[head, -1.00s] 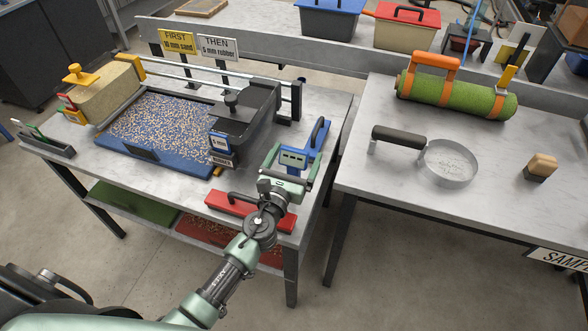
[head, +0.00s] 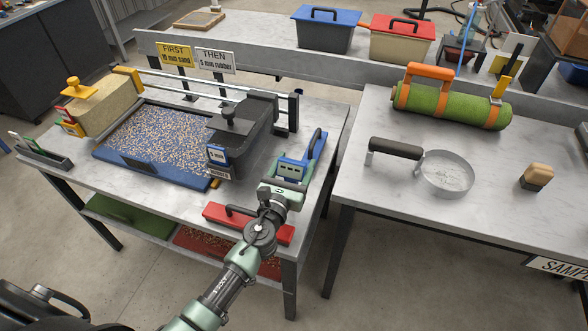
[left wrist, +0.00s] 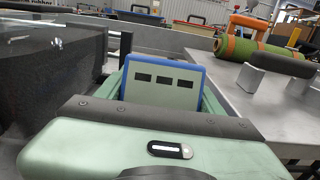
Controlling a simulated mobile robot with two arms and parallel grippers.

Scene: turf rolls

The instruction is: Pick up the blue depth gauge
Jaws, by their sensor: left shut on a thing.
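The blue depth gauge (head: 296,168) is at the right end of the left table, with a blue frame, a handle reaching back and a pale face with dark windows. In the left wrist view the gauge (left wrist: 165,83) stands straight ahead of the gripper, its lower part hidden behind the gripper body. My left gripper (head: 288,178) is shut on the gauge, reaching it from the front. I cannot tell whether the gauge still touches the table. My right gripper is not in view.
The black hopper box (head: 235,140) stands close left of the gauge, beside the blue tray (head: 150,176) of speckled granules. A red tool with a black handle (head: 248,222) lies at the front edge. The right table holds a green turf roll (head: 450,104) and a round pan (head: 446,174).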

